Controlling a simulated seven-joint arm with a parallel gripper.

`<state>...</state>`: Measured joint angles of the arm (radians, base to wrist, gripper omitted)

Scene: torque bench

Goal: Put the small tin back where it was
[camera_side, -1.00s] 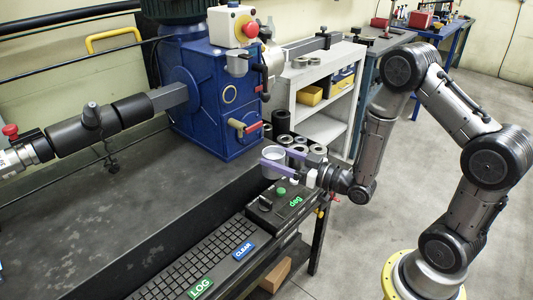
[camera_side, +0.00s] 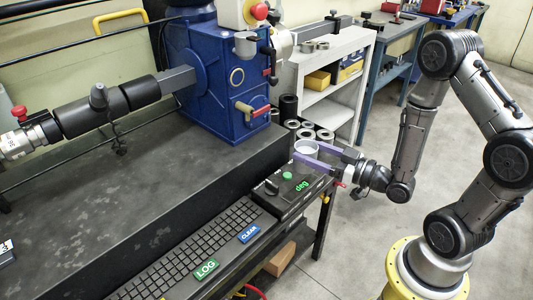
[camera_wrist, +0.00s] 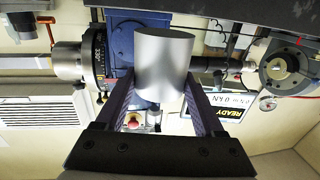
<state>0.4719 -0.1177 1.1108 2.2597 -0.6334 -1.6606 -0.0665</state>
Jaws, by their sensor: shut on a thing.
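The small tin (camera_wrist: 163,62) is a plain silver cylinder, held between the two dark purple fingers of my gripper (camera_wrist: 161,88) in the wrist view. In the side view the tin (camera_side: 306,147) shows as a grey round cup shape at the tips of my gripper (camera_side: 308,156). My gripper is shut on it. It is near the bench's right end, behind the black control box (camera_side: 291,187) in the picture. I cannot tell how high above the bench the tin is. No mark of its earlier place is clear.
The blue machine housing (camera_side: 222,85) stands on the dark bench (camera_side: 130,205) left of the tin. Several metal rings (camera_side: 307,134) sit behind the tin, by the white shelf (camera_side: 335,95). A keyboard (camera_side: 205,245) lies along the bench front. The middle of the bench is bare.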

